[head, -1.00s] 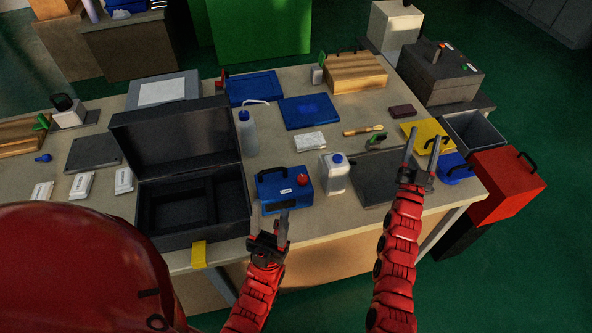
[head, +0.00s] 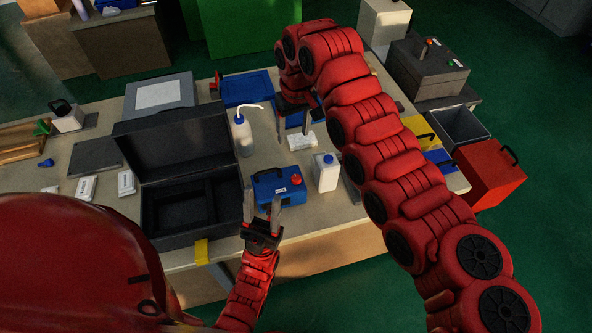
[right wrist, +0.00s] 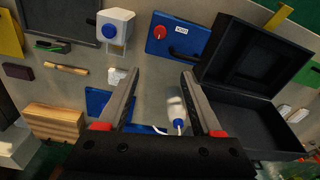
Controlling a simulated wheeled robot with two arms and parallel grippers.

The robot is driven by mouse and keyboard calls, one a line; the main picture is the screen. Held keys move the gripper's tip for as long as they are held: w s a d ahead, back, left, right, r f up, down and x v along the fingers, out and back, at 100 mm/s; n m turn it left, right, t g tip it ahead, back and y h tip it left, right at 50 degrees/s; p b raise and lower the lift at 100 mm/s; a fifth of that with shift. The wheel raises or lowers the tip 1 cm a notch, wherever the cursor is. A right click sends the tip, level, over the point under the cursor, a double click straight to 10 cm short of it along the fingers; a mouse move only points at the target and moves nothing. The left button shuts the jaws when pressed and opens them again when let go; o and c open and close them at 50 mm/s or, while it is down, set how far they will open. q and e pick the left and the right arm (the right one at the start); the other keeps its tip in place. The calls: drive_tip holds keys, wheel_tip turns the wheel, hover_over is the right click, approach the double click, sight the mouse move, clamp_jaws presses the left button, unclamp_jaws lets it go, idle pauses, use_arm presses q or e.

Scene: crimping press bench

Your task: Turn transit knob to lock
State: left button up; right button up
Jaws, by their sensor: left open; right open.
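The blue box (head: 270,189) has a red knob (head: 296,180), a white label and a black handle. It sits on the table right of the open black case. The right wrist view also shows the blue box (right wrist: 191,43) and red knob (right wrist: 159,31). My left gripper (head: 262,205) is open and empty at the near side of the box, with its fingers up and apart. My right gripper (head: 294,135) is open and empty above the table behind the box; its fingers (right wrist: 161,74) are spread wide, apart from the knob. The knob's marked position is too small to read.
The open black case (head: 190,205) stands left of the box. A white bottle with a blue cap (head: 326,172) stands close on the right. A wash bottle (head: 243,136) stands behind. My right arm covers much of the table's right side.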

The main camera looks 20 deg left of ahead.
sight(296, 178)
drive_tip(key=shift+h, duration=0.4)
drive_tip(key=f+p, duration=0.1)
drive_tip(key=f, duration=0.4)
drive_tip(key=s+f+p, duration=0.1)
drive_tip(key=f, duration=0.4)
drive_tip(key=d+f+p, duration=0.1)
drive_tip(key=f+p, duration=0.1)
drive_tip(key=f, duration=0.3)
drive_tip(key=shift+s+f, duration=0.2)
drive_tip(key=shift+f, duration=0.05)
drive_tip(key=shift+w+f, duration=0.1)
drive_tip(key=shift+f, duration=0.4)
clamp_jaws()
